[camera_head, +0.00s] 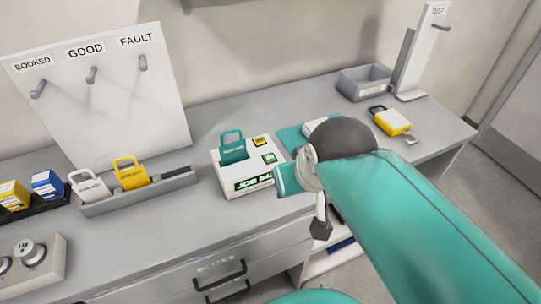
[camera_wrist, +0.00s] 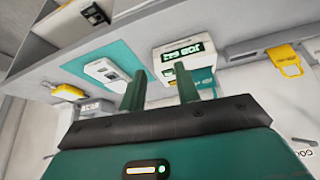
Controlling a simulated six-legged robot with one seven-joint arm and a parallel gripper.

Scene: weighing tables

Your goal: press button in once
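A white box (camera_head: 232,184) stands on the grey bench in the head view. It has a yellow square (camera_head: 260,141) and a green square (camera_head: 269,157) on its top, a lit green-text display on its front, and a teal padlock-shaped tag (camera_head: 233,148) at its back left. Which square is the button is not marked. The box shows tilted in the wrist view (camera_wrist: 172,57), beyond my gripper. My gripper (camera_wrist: 161,80) is open, its two teal fingers apart with nothing between them. It is in front of the box, apart from it; the arm hides much of it in the head view.
A teal mat (camera_head: 292,138) with a white device (camera_head: 313,129) lies right of the box, partly behind my arm. A grey tray (camera_head: 105,207) with white and yellow tags is to the left. A yellow padlock (camera_head: 392,122) and grey bin (camera_head: 365,82) are at the right.

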